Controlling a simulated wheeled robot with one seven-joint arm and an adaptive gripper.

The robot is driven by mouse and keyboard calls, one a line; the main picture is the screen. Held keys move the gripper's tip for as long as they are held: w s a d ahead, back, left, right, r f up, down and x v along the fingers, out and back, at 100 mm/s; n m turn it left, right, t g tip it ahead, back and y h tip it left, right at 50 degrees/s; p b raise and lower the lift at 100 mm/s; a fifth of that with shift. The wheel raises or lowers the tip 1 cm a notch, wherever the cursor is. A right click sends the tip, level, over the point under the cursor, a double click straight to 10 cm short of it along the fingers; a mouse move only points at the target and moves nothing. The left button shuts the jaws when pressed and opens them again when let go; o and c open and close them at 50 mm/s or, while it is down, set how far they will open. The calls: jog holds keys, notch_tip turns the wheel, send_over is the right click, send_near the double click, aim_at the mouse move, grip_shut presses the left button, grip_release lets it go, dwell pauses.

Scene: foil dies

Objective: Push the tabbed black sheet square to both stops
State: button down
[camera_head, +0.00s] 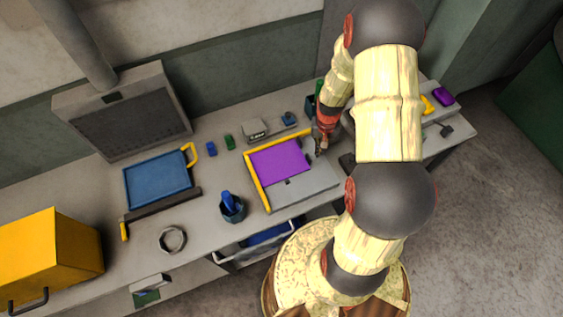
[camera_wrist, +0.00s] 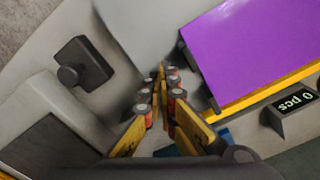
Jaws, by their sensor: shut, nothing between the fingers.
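A purple sheet (camera_head: 280,159) lies on a grey plate (camera_head: 306,191); I see no black sheet there. A dark tab-like strip (camera_wrist: 199,78) runs by the sheet's edge nearest my gripper. One yellow stop (camera_head: 260,190) runs along the plate's left side, another (camera_head: 292,136) along its far side. The sheet lies close to both; I cannot tell whether it touches or is square. My gripper (camera_head: 319,153) is shut and empty, just right of the sheet. In the wrist view, my fingertips (camera_wrist: 163,76) are beside the strip; contact is unclear. The sheet (camera_wrist: 262,45) fills the upper right.
A counter reading "0 pcs" (camera_wrist: 293,107) stands behind the far stop. A dark knobbed block (camera_wrist: 84,62) lies on the other side of my gripper. My arm hides part of the bench.

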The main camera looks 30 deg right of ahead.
jog(key=shift+f+b, duration=0.65)
jog(key=shift+f, duration=0.3)
dwell(0.5)
jog(key=shift+a+r, duration=0.1)
dwell(0.6)
jog(key=shift+w+a, duration=0.1)
jog(key=shift+a, duration=0.95)
jog(key=shift+d, duration=0.15)
jog(key=shift+d, duration=0.5)
notch_tip(320, 180, up, 8)
jog(key=p, duration=0.5)
